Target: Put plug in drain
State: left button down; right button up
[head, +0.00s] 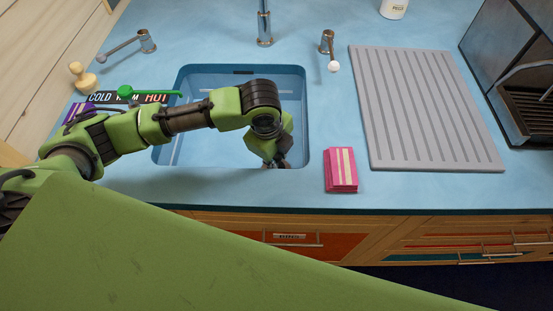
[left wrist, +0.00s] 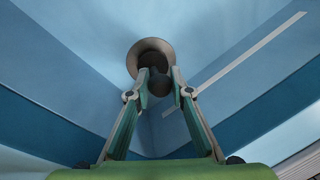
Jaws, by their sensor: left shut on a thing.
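The blue sink basin (head: 235,82) is set into the light blue counter. My left gripper (head: 278,163) reaches down into it near its front right, its fingers partly hidden by the wrist. In the left wrist view my left gripper (left wrist: 160,86) is shut on a small dark plug (left wrist: 158,82), held between the fingertips. The round brownish drain ring (left wrist: 150,46) lies just beyond the fingertips, and the plug overlaps its dark middle. I cannot tell whether the plug touches the drain or hangs above it. The head view hides plug and drain. My right gripper is out of view.
A faucet (head: 264,27) stands behind the sink, with tap handles (head: 147,42) (head: 328,42) on either side. A pink block (head: 341,170) sits right of the basin's front corner. A grey ridged mat (head: 420,105) and a dark rack (head: 520,75) fill the right.

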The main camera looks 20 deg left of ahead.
pick_arm(q)
jog(key=shift+f, duration=0.8)
jog(key=c, duration=1.8)
grip_release()
jog(key=shift+f, duration=0.1)
jog(key=r, duration=0.4)
jog(key=s+r, duration=0.1)
jog(key=r, duration=0.3)
jog(key=s+r, duration=0.1)
jog(key=r, duration=0.3)
jog(key=shift+s+a, duration=0.1)
jog(key=shift+a, duration=0.25)
